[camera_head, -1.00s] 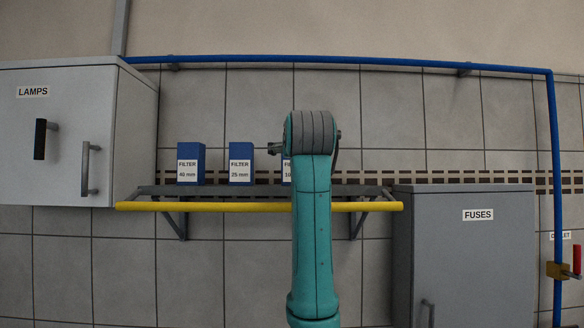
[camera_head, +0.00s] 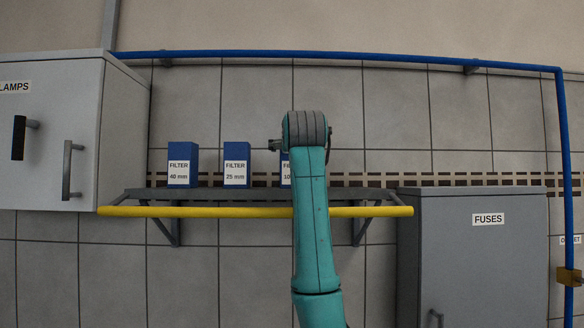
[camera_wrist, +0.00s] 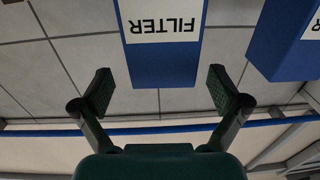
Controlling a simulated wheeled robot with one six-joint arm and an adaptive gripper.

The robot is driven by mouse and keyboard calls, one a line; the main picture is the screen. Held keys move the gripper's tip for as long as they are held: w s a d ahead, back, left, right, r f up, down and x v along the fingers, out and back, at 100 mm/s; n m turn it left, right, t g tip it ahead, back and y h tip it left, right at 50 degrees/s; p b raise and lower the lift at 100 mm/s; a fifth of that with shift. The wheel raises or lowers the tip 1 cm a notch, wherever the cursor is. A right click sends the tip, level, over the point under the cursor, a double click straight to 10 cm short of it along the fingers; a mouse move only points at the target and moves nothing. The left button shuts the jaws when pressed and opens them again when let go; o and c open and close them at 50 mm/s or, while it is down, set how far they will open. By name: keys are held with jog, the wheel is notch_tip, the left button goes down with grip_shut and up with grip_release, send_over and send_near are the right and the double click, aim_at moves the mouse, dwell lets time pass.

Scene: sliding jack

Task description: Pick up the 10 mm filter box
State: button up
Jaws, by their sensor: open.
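The 10 mm filter box (camera_head: 286,170) is a blue box with a white label on the shelf, at the right end of the visible row. My arm hides most of it in the head view; the start of "10" shows. In the wrist view, which is upside down, a blue box (camera_wrist: 162,66) labelled FILTER stands between and beyond my open fingers (camera_wrist: 162,90). Its size number is out of frame, but it fits the 10 mm box, with a neighbour on one side only. The fingers show gaps to both its sides. My gripper is largely hidden in the head view.
The 25 mm box (camera_head: 236,163) and 40 mm box (camera_head: 182,164) stand to the left on the shelf (camera_head: 200,194); a neighbour (camera_wrist: 283,40) shows in the wrist view. A yellow rail (camera_head: 200,212) runs along the shelf front. LAMPS (camera_head: 70,130) and FUSES (camera_head: 480,260) cabinets flank it.

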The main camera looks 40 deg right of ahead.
jog(key=shift+x, duration=1.9)
jog(key=shift+a, duration=0.1)
jog(key=c, duration=1.4)
jog(key=shift+c, duration=0.2)
